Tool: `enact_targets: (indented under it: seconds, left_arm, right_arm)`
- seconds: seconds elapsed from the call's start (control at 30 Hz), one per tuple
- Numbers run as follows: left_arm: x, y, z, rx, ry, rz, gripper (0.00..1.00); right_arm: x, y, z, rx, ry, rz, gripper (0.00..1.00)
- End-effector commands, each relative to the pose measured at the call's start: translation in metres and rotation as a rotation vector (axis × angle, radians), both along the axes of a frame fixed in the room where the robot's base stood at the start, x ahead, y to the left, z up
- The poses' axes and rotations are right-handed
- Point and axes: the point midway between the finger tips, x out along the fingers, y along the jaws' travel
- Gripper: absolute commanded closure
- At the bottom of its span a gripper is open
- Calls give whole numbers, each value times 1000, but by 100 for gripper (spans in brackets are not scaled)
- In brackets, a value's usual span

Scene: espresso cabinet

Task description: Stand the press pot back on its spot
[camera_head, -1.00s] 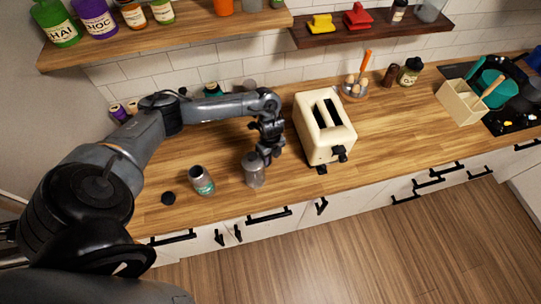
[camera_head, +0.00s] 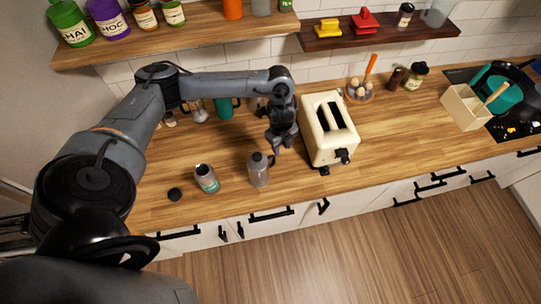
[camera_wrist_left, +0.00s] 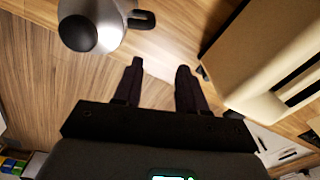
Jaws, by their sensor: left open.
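The press pot (camera_head: 258,171) is a silver pot with a dark lid and a dark side handle. It stands upright near the counter's front edge, between an open jar and the toaster. In the left wrist view the pot (camera_wrist_left: 103,25) is at the top left, its black handle pointing toward the right. My left gripper (camera_head: 281,145) is just behind and right of the pot, pointing down. In the left wrist view the left gripper's fingers (camera_wrist_left: 160,66) are apart with nothing between them, and the handle lies beyond the fingertips. My right gripper is not in view.
A cream toaster (camera_head: 328,133) stands close on the right of my left gripper. The open jar (camera_head: 206,178) and a black cap (camera_head: 174,194) are left of the pot. A teal item (camera_head: 223,108) and a metal pot (camera_head: 198,111) stand behind my arm.

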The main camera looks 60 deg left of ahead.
Motion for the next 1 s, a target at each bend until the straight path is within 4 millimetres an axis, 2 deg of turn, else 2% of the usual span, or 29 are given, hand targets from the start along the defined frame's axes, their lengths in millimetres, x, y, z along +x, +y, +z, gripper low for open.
enact_targets:
  seconds: [0.17,0.2,0.23,0.3,0.33,0.4,0.43,0.5,0.57,0.67,0.8,0.9,1.0]
  left_arm:
    - [8,-114,-31,-117,-163,-96,59]
    - [8,-146,-34,-157,-216,-100,59]
    - [7,-170,-34,-188,-256,-92,59]
    - [3,-222,-28,-264,-348,-44,59]
    - [0,-241,-23,-295,-383,-10,59]
    - [-6,-273,-8,-357,-450,104,59]
    - [-10,-281,0,-379,-470,164,59]
    - [-19,-289,15,-411,-497,328,59]
    - [-30,-284,24,-422,-497,481,59]
    - [-54,-261,32,-406,-456,740,59]
    - [-97,-220,32,-348,-355,1046,59]
    - [-127,-198,29,-303,-282,1202,59]
    - [-148,-185,28,-270,-228,1301,59]
  right_arm:
    - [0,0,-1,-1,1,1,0]
    - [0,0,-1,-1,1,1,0]
    - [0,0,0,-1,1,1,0]
    - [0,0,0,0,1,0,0]
    - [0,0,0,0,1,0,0]
    - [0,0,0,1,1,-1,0]
    - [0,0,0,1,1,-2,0]
    - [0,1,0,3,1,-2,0]
    - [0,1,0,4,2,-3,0]
    - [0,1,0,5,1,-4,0]
    - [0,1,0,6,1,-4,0]
    - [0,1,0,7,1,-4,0]
    - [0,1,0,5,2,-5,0]
